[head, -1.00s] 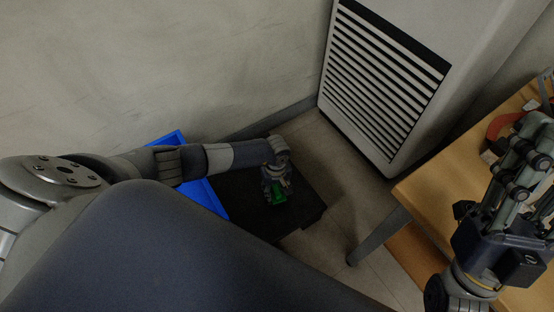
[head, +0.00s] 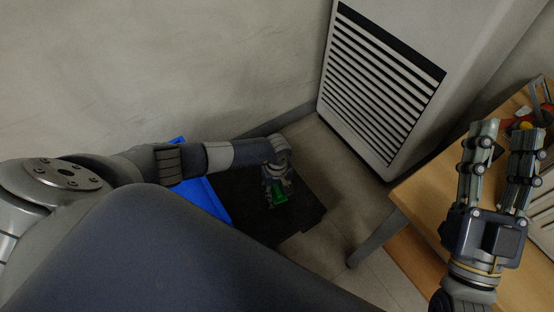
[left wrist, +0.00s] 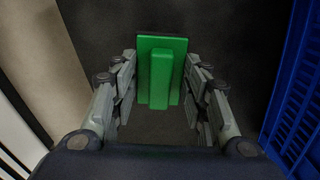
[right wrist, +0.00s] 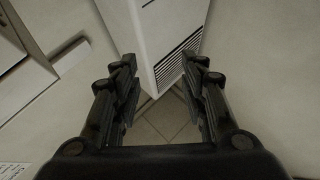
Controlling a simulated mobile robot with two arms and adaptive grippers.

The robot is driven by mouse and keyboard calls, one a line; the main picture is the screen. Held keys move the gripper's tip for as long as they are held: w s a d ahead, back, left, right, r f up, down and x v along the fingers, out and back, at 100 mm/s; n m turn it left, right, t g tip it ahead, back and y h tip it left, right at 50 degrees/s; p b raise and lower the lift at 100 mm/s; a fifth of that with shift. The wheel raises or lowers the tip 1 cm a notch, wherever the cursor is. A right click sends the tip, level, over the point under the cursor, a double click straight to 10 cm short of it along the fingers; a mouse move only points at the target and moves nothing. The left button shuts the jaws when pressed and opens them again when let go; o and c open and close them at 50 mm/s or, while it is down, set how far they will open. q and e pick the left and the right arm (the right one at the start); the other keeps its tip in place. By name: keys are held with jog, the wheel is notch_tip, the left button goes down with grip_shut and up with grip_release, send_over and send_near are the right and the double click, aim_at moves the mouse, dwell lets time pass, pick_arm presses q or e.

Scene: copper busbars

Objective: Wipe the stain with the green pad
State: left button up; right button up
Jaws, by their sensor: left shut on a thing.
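The green pad (head: 279,195) has a raised grip bar and is at my left gripper (head: 277,188), low over a black surface (head: 308,205). In the left wrist view the pad (left wrist: 147,52) lies between the two fingers, and the gripper is shut on it. I cannot tell whether the pad touches the black surface. No stain can be made out in any view. My right gripper (head: 506,132) is open and empty, raised over the wooden table at the right. In the right wrist view its fingers (right wrist: 162,72) stand wide apart.
A blue crate (head: 205,200) stands beside the black surface, on its left. A white louvred cabinet (head: 385,95) stands at the back against the wall. The wooden table (head: 412,195) on the right carries several items at its far end. Bare floor (head: 335,160) lies between.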

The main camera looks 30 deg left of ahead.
jog(key=shift+w+d+f+g+h+p, duration=0.15)
jog(key=shift+w+f+g, duration=0.2)
jog(key=shift+f, duration=0.3)
jog(key=shift+w+a+f+g+h+p, duration=0.1)
jog(key=shift+w+f+g+h, duration=0.1)
jog(key=shift+f+g, duration=0.35)
jog(key=shift+w+d+f+g+h+p, duration=0.15)
jog(key=shift+w+f+g, duration=0.15)
jog(key=shift+f, duration=0.45)
jog(key=shift+a, duration=0.1)
